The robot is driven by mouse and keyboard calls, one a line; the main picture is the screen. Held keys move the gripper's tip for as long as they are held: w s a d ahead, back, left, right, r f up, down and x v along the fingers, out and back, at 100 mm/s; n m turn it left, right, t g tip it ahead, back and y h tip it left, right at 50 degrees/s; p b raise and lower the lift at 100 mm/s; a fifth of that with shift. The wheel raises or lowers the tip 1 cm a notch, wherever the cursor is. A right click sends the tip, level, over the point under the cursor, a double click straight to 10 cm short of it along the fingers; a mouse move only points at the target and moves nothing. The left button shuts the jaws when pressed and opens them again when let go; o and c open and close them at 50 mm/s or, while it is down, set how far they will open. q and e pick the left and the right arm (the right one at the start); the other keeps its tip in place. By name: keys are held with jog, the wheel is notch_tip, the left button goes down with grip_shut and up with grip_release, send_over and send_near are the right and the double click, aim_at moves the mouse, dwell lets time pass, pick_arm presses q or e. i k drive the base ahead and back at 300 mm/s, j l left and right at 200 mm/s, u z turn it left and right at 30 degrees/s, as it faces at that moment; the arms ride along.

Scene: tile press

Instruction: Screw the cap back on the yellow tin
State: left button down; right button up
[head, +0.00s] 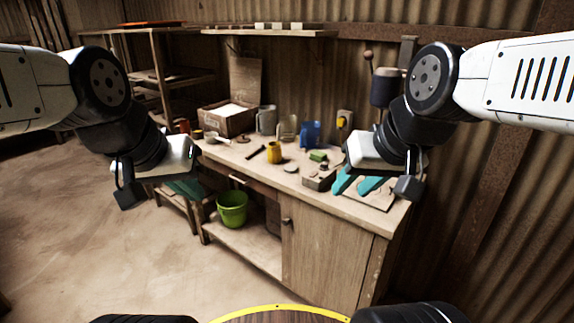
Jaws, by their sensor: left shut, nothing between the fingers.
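The yellow tin (274,153) stands upright on the workbench, near the middle of its top. A small flat round piece (291,168) lies on the bench just right of the tin. It may be the cap, but it is too small to tell. My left gripper (127,194) is shut and empty, in the air left of the bench and well apart from the tin. My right gripper (408,187) hangs over the bench's right end, also apart from the tin. Its fingers are too hidden to show whether it is open.
The workbench (340,225) stands against a corrugated wall. A grey block (319,179) and teal gloves (344,181) lie at right. A green bucket (232,209) sits below. The floor at left is clear.

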aim_at(274, 156)
jog(key=i+l+u, duration=0.2)
jog(key=i, duration=0.35)
jog(key=i+l+u, duration=0.15)
jog(key=i, duration=0.45)
